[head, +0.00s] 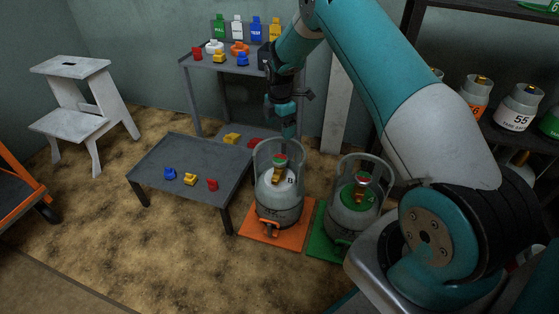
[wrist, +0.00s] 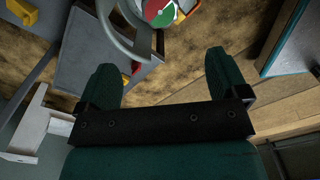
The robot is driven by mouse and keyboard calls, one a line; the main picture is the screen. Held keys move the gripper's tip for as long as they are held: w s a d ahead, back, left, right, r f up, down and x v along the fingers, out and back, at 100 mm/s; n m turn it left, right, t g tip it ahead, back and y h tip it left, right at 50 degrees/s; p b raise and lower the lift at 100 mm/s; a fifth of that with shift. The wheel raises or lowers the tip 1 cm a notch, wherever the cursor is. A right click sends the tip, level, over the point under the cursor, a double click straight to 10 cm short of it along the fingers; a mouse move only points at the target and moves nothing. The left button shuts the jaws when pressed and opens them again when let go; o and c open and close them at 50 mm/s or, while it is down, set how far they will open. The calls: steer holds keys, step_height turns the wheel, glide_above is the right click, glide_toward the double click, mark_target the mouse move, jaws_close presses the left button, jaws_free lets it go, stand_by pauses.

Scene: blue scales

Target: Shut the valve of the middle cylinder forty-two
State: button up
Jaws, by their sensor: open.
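A grey cylinder marked B (head: 277,205) stands upright on an orange mat (head: 252,237), with a red-and-green valve knob (head: 280,160) on top inside a clear collar. To its right a second cylinder (head: 350,220) with a green shoulder stands on a green mat (head: 318,247), also collared. I cannot read forty-two on either. My gripper (head: 289,128) hangs above and slightly right of the B cylinder, apart from it. In the wrist view my gripper (wrist: 161,60) is open with nothing between its fingers; a red, green and white knob (wrist: 160,10) is cut off by the top edge.
A low grey table (head: 190,155) with small coloured pieces stands left of the cylinders. A taller grey stand (head: 215,62) with coloured tags is behind. A shelf at right holds more cylinders, one marked 55 (head: 517,108). A white step stool (head: 75,100) stands far left.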

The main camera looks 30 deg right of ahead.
mark_target(279, 158)
step_height(279, 158, down, 14)
steer(key=b, duration=0.4)
steer(key=shift+r, duration=0.1)
steer(key=c, duration=0.9)
